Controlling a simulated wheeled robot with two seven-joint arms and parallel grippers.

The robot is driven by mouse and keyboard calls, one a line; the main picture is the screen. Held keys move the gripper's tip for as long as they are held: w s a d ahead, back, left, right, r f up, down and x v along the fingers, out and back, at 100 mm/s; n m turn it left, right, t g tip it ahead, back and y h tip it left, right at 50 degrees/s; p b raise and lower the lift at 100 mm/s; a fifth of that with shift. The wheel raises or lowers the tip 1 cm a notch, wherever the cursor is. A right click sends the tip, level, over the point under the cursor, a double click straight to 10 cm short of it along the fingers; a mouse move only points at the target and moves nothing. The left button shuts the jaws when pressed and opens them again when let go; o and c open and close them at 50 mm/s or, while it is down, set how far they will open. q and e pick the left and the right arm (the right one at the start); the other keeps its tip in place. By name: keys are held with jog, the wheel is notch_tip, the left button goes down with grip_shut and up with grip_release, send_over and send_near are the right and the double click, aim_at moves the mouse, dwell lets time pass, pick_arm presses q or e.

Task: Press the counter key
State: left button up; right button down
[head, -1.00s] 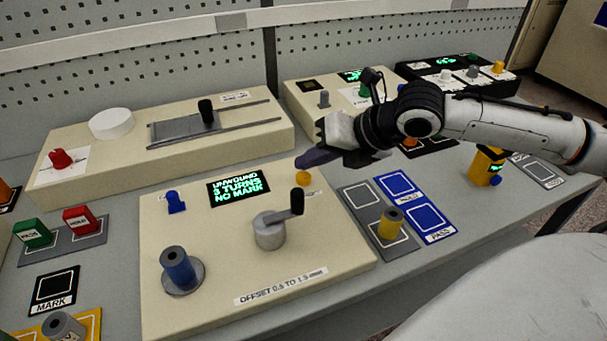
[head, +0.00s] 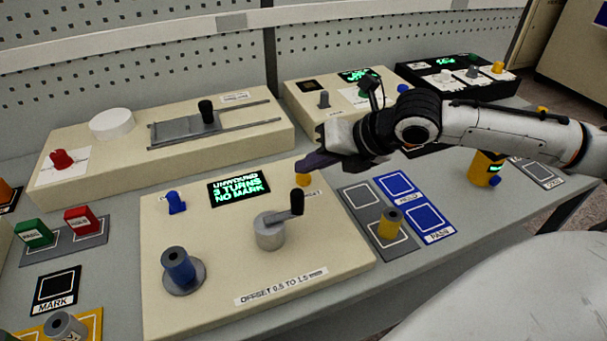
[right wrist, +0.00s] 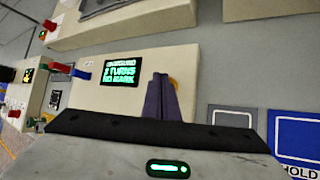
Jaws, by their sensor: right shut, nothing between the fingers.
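An orange round key (head: 303,180) sits on the cream winding panel, right of the lit display (head: 238,188), which reads "UNWOUND 3 TURNS NO MARK". A small label beside the key is too small to read, so I cannot tell for sure that it is the counter key. My right gripper (head: 309,163) is shut and empty, its purple fingers just above and behind the key; I cannot tell whether they touch. In the right wrist view the shut fingers (right wrist: 160,99) hide most of the key (right wrist: 174,84). My left gripper is not in view.
A dark crank (head: 293,204) stands just in front of the key. A blue knob (head: 175,202) and a blue spool (head: 178,266) are on the panel's left. A yellow spool (head: 389,223) stands on the grey mat to the right.

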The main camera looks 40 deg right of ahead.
aim_at(309, 179)
jog(key=shift+f, duration=0.55)
dwell(0.6)
jog(key=shift+r, duration=0.1)
jog(key=shift+r+p, duration=0.9)
jog(key=shift+p, duration=0.4)
jog(key=shift+r+p, duration=0.85)
jog(key=shift+r, duration=1.65)
